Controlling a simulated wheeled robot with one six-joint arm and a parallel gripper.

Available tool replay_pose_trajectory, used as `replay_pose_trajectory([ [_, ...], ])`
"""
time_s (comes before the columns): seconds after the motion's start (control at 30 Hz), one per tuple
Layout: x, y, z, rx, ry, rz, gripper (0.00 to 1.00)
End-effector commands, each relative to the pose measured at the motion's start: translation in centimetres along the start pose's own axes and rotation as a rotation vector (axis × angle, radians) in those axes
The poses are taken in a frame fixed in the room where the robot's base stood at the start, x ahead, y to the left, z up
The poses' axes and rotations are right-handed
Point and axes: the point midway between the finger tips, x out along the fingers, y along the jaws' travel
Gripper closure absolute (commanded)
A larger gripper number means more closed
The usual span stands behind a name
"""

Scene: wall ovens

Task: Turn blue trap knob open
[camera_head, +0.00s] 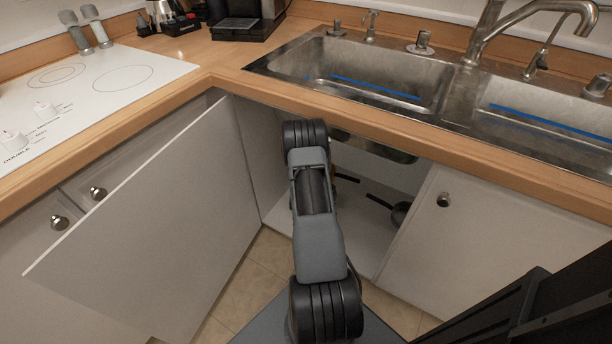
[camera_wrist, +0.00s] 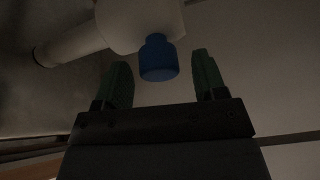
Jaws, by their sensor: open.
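The blue trap knob (camera_wrist: 159,60) shows in the wrist view, on the underside of a white pipe trap (camera_wrist: 140,22). My gripper (camera_wrist: 163,84) is open, its two green fingertips apart on either side of the knob and a little short of it. The knob looks roughly centred between the fingers, slightly nearer the left one, with no contact visible. In the head view my arm reaches into the open cabinet under the sink; the gripper, knob and trap are hidden there.
An open cabinet door (camera_head: 165,215) stands to the left of my arm. A closed door (camera_head: 480,240) is on the right. The metal sink (camera_head: 380,72) and wooden counter edge (camera_head: 420,152) lie above the opening. A dark pan-like object (camera_head: 400,213) sits inside the cabinet.

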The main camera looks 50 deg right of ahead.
Motion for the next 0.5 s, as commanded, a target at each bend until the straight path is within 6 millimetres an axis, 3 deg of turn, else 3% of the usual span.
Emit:
replay_pose_trajectory([
  [0.5, -9.9, 0.0, -0.1, -0.003, 0.002, -0.005, 0.35],
])
